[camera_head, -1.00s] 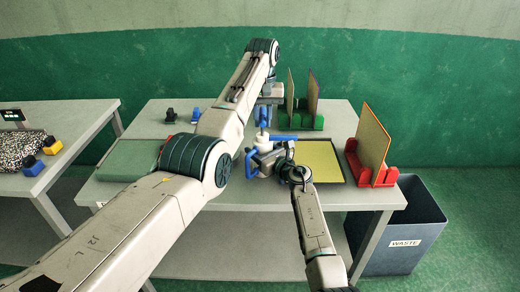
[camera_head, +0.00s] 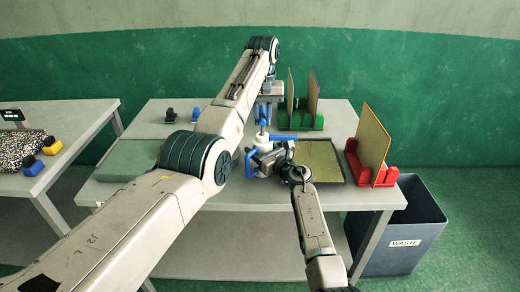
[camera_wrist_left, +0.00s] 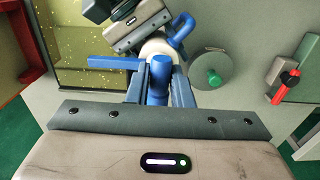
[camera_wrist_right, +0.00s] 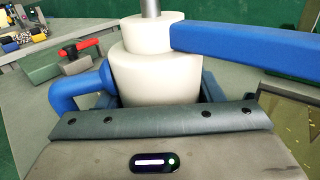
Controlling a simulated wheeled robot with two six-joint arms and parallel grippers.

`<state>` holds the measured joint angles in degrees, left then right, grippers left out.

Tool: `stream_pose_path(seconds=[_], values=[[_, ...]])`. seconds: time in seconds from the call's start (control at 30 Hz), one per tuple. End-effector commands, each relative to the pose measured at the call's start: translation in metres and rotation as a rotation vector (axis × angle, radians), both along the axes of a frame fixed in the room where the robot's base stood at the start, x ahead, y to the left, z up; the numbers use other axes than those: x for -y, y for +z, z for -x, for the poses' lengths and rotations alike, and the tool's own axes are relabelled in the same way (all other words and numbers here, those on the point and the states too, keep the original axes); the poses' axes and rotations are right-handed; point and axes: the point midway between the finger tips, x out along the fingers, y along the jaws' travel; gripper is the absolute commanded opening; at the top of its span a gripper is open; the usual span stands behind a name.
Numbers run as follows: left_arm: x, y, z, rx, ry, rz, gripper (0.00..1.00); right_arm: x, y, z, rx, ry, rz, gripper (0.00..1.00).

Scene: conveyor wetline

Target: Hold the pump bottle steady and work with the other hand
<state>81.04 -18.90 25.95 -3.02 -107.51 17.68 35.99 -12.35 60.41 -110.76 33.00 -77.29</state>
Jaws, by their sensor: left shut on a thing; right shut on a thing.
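The pump bottle has a white body (camera_wrist_right: 155,75), a blue side handle (camera_wrist_right: 75,92) and a long blue spout (camera_wrist_right: 245,48). It stands upright on the table and also shows in the left wrist view (camera_wrist_left: 157,48). My right gripper (camera_head: 268,160) is shut on its body, low down. My left gripper (camera_head: 266,98) is above, shut on the blue pump head (camera_wrist_left: 160,78). The spout points toward a shallow tray (camera_head: 343,168) on the right, whose floor is dull olive with yellow specks. The arms hide part of the bottle in the head view.
A red holder (camera_head: 385,178) with an upright board stands right of the tray; a green holder (camera_head: 300,123) with boards stands behind. A waste bin (camera_head: 405,225) is beside the table. A grey-green block (camera_head: 128,160) lies left. A side table (camera_head: 75,118) stands farther left.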

Motion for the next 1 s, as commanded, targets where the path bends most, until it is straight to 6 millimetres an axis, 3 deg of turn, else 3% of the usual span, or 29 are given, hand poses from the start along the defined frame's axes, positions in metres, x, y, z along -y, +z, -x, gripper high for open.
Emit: stream_pose_path(seconds=[0.17,0.53,0.57,0.63,1.0], values=[[0.000,-0.003,0.000,0.002,0.001,0.000,0.00,0.000,-0.002,0.000,-0.003,0.000,0.001,0.23],[-0.001,-0.035,0.000,0.001,0.001,0.000,0.00,0.000,-0.001,0.000,-0.002,0.000,0.000,0.23],[-0.001,-0.033,-0.001,0.003,0.001,0.000,0.26,0.000,-0.001,0.000,-0.002,0.000,0.000,0.23],[0.000,-0.033,-0.001,0.002,0.001,0.000,0.39,0.000,-0.001,0.000,-0.002,0.000,0.000,0.23],[0.000,-0.028,0.000,0.002,0.000,0.000,0.42,0.000,-0.001,0.000,-0.002,0.000,0.000,0.23]])
